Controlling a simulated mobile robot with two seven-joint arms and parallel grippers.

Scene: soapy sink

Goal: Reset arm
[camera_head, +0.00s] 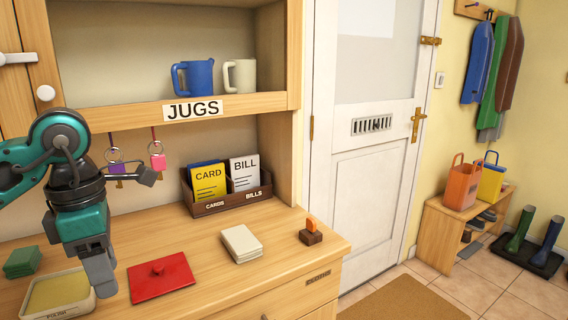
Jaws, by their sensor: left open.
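My left arm (60,150) comes in from the left edge, in green and dark grey. Its gripper (101,286) points down over the left part of the wooden counter, open, with nothing seen between its fingers. The fingertips show between a pale tin marked polish (55,295) and a red flat piece with a small knob (161,277). I cannot tell how high they are above the counter. My right gripper is not in view.
A green block (22,262) lies at the far left. A card and bill holder (227,197), cream stack (241,243) and dark block with an orange piece (311,235) stand on the counter (215,285). Keys (157,160) hang behind. Jugs (193,77) stand on the shelf above.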

